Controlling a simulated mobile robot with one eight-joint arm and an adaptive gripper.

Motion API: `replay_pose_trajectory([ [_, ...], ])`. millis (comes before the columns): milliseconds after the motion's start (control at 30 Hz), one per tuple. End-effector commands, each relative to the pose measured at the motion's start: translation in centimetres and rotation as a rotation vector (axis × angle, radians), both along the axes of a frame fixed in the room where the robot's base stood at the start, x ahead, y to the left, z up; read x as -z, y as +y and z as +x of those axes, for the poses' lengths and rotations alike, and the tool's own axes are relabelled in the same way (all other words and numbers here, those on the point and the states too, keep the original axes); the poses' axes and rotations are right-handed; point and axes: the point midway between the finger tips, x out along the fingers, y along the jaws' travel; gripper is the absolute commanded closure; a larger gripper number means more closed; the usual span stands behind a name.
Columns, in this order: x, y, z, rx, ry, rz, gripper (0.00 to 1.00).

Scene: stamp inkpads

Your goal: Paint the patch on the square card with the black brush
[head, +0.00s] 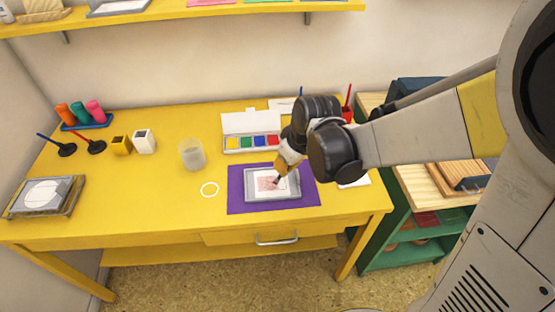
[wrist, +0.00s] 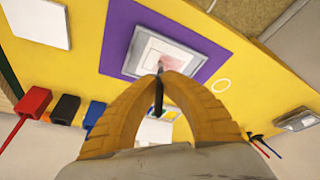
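My gripper (head: 283,168) is over the purple mat. Its yellow fingers in the wrist view (wrist: 161,84) are closed around a slim black brush (wrist: 158,98). The brush's dark tip (head: 275,183) points down at the card and appears at or just above its surface; I cannot tell whether it touches. The white card (head: 254,193) lies in a grey tray (head: 249,199) and bears a pale reddish patch (head: 266,184). The patch also shows in the wrist view (wrist: 168,57), beyond the fingertips. My gripper partly hides the tray's far right side.
The purple mat (head: 235,203) lies on the yellow table (head: 140,205). A paint box (head: 252,122) stands behind it. A translucent cup (head: 192,155) and a pale ring (head: 209,189) are to its left. Red, black and blue blocks (wrist: 65,108) show at the wrist view's left.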

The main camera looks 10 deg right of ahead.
Motion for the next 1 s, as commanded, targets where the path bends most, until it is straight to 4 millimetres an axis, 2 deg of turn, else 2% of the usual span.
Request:
replay_pose_trajectory([
  [100, 0.03, -0.54, -0.04, 0.002, 0.0, 0.001, 1.0],
  [1000, 0.55, -0.5, -0.05, 0.001, 0.001, 0.001, 1.0],
])
